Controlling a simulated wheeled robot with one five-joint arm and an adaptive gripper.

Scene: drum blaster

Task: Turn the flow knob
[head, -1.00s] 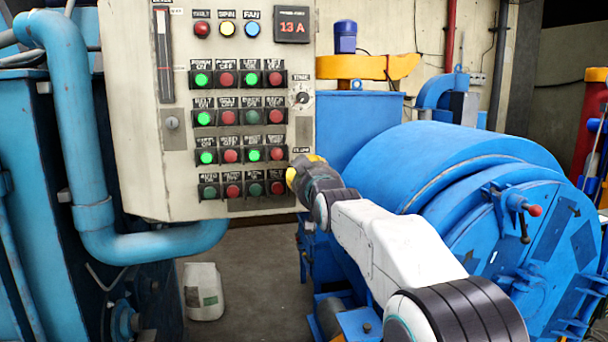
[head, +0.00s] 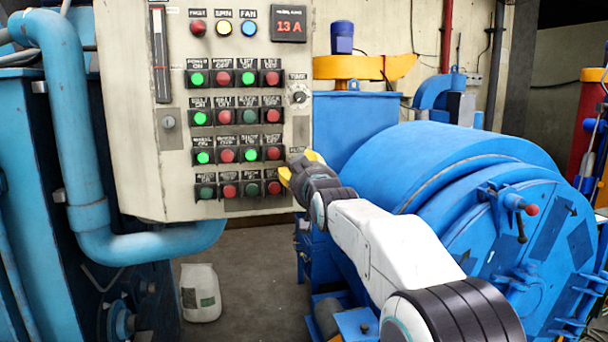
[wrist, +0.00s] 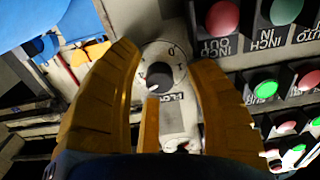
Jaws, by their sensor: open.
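The flow knob (wrist: 158,77) is a dark round knob on a pale dial plate in the wrist view, with a partly visible label below it. How far the knob lies beyond the fingertips is hard to judge. In the head view my gripper (head: 298,170) is at the lower right edge of the control panel (head: 135,110). It hides the flow knob there.
Rows of lit and unlit buttons (head: 236,116) cover the panel left of my gripper. Another dial knob (head: 299,97) sits above it. A large blue drum (head: 430,170) stands to the right, close behind my arm.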

